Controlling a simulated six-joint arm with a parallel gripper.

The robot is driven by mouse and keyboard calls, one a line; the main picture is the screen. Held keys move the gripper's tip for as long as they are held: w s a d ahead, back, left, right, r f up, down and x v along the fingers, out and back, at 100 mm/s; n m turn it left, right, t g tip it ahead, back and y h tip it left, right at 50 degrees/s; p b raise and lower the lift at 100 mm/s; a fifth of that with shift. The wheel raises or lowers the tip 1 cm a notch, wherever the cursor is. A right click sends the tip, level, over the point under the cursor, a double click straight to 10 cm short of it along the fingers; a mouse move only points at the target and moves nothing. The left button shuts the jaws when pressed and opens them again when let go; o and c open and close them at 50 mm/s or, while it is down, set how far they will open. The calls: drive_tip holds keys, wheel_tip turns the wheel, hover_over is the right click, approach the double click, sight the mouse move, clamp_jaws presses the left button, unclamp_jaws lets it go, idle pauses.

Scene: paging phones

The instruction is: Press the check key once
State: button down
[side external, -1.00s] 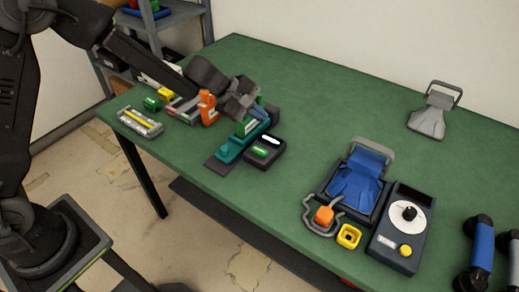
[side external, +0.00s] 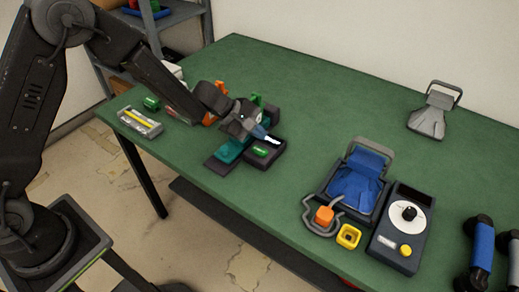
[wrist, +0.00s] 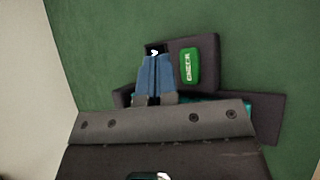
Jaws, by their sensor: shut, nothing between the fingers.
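The check key (wrist: 191,66) is a green key with white lettering on a small dark box (wrist: 207,46). In the side view the key (side external: 260,151) shows as a green bar on the box's near part. My gripper (wrist: 157,58) is shut and empty, its blue fingertips together. In the wrist view the tips are over the box to the left of the key and partly cover a small white patch. In the side view my gripper (side external: 269,137) reaches over the box beside the key. I cannot tell whether the tips touch the box.
A teal device (side external: 229,151) on a dark base lies beside the box. Green table (side external: 320,110) is clear behind the box.

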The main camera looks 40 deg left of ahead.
sight(268, 151)
drive_tip(key=shift+f, duration=1.5)
idle(0.9)
drive_tip(key=shift+f, duration=0.4)
drive_tip(key=shift+f, duration=0.5)
idle(0.6)
drive_tip(key=shift+r, duration=0.9)
drive_tip(key=shift+r, duration=2.5)
